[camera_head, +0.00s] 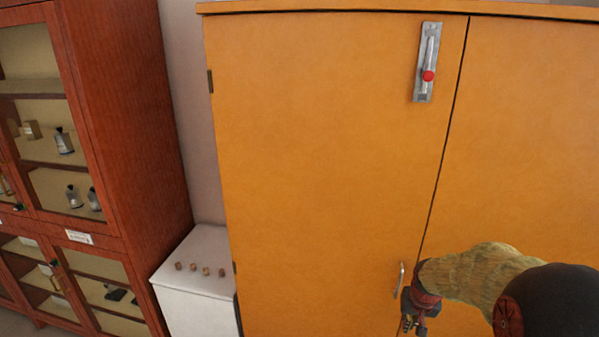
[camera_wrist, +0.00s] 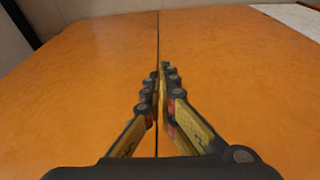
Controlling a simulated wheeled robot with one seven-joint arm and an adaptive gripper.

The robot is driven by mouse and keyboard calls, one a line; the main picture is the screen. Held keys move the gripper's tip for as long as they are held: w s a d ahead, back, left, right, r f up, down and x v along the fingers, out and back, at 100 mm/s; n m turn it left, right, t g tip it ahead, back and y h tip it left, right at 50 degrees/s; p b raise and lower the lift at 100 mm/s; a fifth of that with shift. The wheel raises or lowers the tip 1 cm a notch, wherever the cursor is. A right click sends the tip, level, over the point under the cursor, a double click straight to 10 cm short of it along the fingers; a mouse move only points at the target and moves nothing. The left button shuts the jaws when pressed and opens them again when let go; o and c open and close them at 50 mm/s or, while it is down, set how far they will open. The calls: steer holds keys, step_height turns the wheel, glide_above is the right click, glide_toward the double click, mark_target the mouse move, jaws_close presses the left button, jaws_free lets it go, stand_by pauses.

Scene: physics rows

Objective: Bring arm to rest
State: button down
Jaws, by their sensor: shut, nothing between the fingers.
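My gripper (camera_head: 408,323) is at the lower right of the head view, in front of the orange cabinet (camera_head: 320,150), close to the small metal door handle (camera_head: 399,279). In the wrist view my gripper (camera_wrist: 161,72) is shut with its fingertips together and nothing between them. The fingers lie along the dark seam between the cabinet's two doors. I cannot tell whether the fingertips touch the door. Both cabinet doors look closed.
A metal latch (camera_head: 428,62) with a red knob is high on the left door. A low white cabinet (camera_head: 193,282) with several small brown cubes on top stands to the left. A red-brown glass-front case (camera_head: 128,120) holding bottles and boxes is at the far left.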

steer(key=s+a+r+n+t, duration=0.1)
steer(key=s+a+r, duration=0.4)
steer(key=s, duration=0.3)
steer(key=s+a+r+n+b, duration=0.1)
steer(key=s+a+r, duration=0.5)
steer(key=s+r, duration=0.2)
steer(key=s+a+r+n+t+y, duration=0.1)
steer(key=s+a+r, duration=0.4)
steer(key=s+r, duration=0.2)
steer(key=shift+s+a+r+n+t, duration=0.2)
steer(key=shift+s+n+t, duration=0.1)
steer(key=shift+s, duration=0.95)
